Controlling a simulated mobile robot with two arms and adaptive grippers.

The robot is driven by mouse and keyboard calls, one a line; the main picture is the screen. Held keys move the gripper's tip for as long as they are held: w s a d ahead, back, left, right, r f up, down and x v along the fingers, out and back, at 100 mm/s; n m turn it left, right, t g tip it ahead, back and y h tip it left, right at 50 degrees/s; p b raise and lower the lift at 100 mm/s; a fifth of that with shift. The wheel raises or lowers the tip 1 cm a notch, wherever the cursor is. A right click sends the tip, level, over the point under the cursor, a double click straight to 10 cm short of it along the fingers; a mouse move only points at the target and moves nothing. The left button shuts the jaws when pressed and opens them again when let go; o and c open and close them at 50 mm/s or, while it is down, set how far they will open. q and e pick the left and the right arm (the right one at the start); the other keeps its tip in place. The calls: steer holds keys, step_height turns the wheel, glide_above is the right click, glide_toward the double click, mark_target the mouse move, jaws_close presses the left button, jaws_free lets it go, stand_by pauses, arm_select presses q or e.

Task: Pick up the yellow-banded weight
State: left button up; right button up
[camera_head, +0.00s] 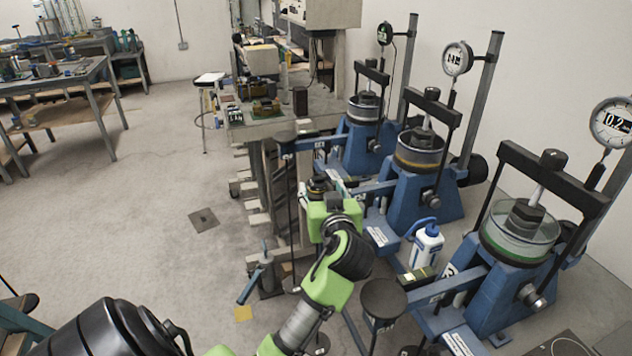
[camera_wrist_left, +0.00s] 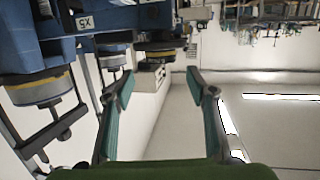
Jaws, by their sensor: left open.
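My left arm reaches up from the bottom of the head view. Its green wrist (camera_head: 330,212) hides most of the left gripper there. In the left wrist view the left gripper (camera_wrist_left: 160,85) is open, with two teal-padded fingers wide apart and nothing between them. I cannot pick out the yellow-banded weight with certainty. A small dark round stack (camera_head: 319,186) with a yellowish band shows just past my wrist in the head view, partly hidden. My right gripper is not in view.
Several blue lever frames (camera_head: 495,300) with dial gauges line the right side. A white bottle (camera_head: 426,243) and a dark round disc (camera_head: 384,299) are close right of my arm. A bench (camera_head: 320,103) stands behind.

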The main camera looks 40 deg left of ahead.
mark_target(316, 180)
arm_select(q)
steer(key=shift+w+a, duration=0.35)
steer(key=shift+a, duration=0.15)
steer(key=shift+w+a+f+p, duration=0.15)
steer(key=shift+w+a+p, duration=0.1)
steer(key=shift+a+p, duration=0.05)
steer(key=p+x, duration=0.1)
steer(key=x, duration=0.3)
steer(key=shift+a+f+p, duration=0.35)
steer(key=shift+f, duration=0.1)
steer(key=shift+d, duration=0.1)
steer(key=shift+c, duration=0.7)
steer(key=c, duration=1.1)
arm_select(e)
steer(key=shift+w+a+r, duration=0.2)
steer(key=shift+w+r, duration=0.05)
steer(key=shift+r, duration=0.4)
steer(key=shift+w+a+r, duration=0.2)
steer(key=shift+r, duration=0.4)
arm_select(q)
steer(key=shift+r, duration=0.1)
